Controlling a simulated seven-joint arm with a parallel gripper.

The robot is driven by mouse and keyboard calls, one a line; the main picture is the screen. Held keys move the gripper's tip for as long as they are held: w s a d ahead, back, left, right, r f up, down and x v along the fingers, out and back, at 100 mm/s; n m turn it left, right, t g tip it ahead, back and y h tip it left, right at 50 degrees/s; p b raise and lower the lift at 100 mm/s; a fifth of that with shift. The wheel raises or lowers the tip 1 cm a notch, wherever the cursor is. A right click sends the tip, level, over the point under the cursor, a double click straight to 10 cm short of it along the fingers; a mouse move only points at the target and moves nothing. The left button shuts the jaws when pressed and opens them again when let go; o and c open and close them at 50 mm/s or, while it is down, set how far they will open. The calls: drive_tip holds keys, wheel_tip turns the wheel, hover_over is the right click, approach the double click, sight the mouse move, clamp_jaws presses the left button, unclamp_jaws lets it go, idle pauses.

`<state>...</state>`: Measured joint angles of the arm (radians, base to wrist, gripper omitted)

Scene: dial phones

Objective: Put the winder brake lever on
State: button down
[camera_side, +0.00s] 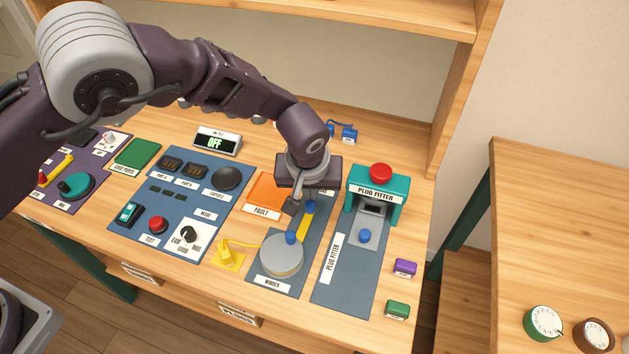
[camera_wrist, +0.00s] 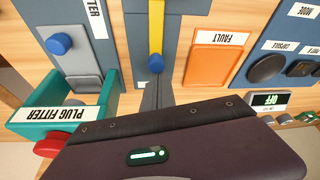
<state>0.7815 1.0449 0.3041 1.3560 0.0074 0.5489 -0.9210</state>
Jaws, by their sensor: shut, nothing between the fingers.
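The winder (camera_side: 281,258) is a grey disc with a blue knob, on a blue-grey mat near the front of the bench. Its brake lever is a yellow bar (camera_side: 304,226) with a blue knob (camera_side: 309,207) at its far end, lying just behind the disc. In the wrist view the yellow bar (camera_wrist: 156,28) runs up from its blue knob (camera_wrist: 156,63). My gripper (camera_side: 291,207) is shut and empty, pointing down beside the lever's knob. In the wrist view the closed fingertips (camera_wrist: 156,82) are right by that knob; I cannot tell whether they touch it.
The teal plug fitter (camera_side: 391,190) with a red button stands close on the right. An orange fault pad (camera_side: 266,196) lies on the left, near a yellow piece (camera_side: 229,252). Purple (camera_side: 405,268) and green (camera_side: 397,309) blocks lie at the front right.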

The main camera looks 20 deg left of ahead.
drive_tip(key=shift+s, duration=0.3)
drive_tip(key=shift+f, duration=0.1)
drive_tip(key=w, duration=0.3)
drive_tip(key=w+a+r, duration=0.1)
drive_tip(key=shift+w, duration=0.15)
drive_tip(key=v, duration=0.9)
drive_tip(key=shift+s, duration=0.2)
drive_tip(key=shift+r, duration=0.15)
